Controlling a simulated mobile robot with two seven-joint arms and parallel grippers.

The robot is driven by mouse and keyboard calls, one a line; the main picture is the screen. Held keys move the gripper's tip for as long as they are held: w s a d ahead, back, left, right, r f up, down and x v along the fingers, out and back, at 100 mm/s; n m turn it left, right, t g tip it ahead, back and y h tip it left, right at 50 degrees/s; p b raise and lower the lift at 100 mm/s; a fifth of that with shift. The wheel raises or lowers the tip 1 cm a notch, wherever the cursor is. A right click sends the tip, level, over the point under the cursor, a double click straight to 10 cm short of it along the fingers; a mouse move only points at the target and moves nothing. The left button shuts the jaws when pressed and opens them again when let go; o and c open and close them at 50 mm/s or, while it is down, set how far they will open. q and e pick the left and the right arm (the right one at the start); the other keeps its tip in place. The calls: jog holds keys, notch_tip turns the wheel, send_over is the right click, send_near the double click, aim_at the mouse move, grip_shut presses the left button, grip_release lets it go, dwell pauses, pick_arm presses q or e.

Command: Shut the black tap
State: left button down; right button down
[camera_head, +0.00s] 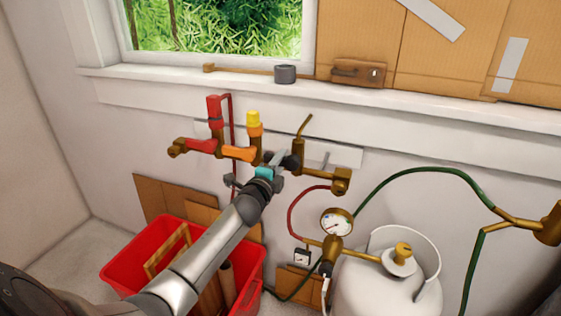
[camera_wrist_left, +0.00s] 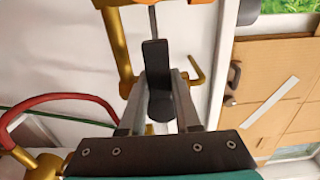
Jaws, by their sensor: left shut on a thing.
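The black tap (camera_wrist_left: 157,75) has a dark handle on the brass pipework. It stands between the two grey fingers of my left gripper (camera_wrist_left: 157,105) in the left wrist view. In the head view my left gripper (camera_head: 280,163) reaches the pipe, and the black handle (camera_head: 291,162) shows only partly beside its fingers. The gripper is shut on this handle. How far the tap is turned cannot be told. My right gripper is not in view.
Red-handled (camera_head: 202,146) and orange-handled (camera_head: 239,153) taps and a yellow-topped fitting (camera_head: 254,124) sit left of my gripper. A pressure gauge (camera_head: 337,222), white gas cylinder (camera_head: 388,290) and green hose (camera_head: 425,171) are to the right. A red crate (camera_head: 113,272) stands below left.

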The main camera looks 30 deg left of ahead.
pick_arm(q)
jog(key=c, duration=0.6)
grip_release()
jog(key=shift+s, duration=0.25)
jog(key=shift+p+v, duration=1.45)
jog(key=shift+v, duration=5.9)
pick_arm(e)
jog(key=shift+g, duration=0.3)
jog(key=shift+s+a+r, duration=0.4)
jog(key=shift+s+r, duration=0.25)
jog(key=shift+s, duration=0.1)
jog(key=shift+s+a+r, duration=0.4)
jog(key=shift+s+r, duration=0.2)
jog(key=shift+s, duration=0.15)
pick_arm(q)
jog(key=shift+d, duration=0.1)
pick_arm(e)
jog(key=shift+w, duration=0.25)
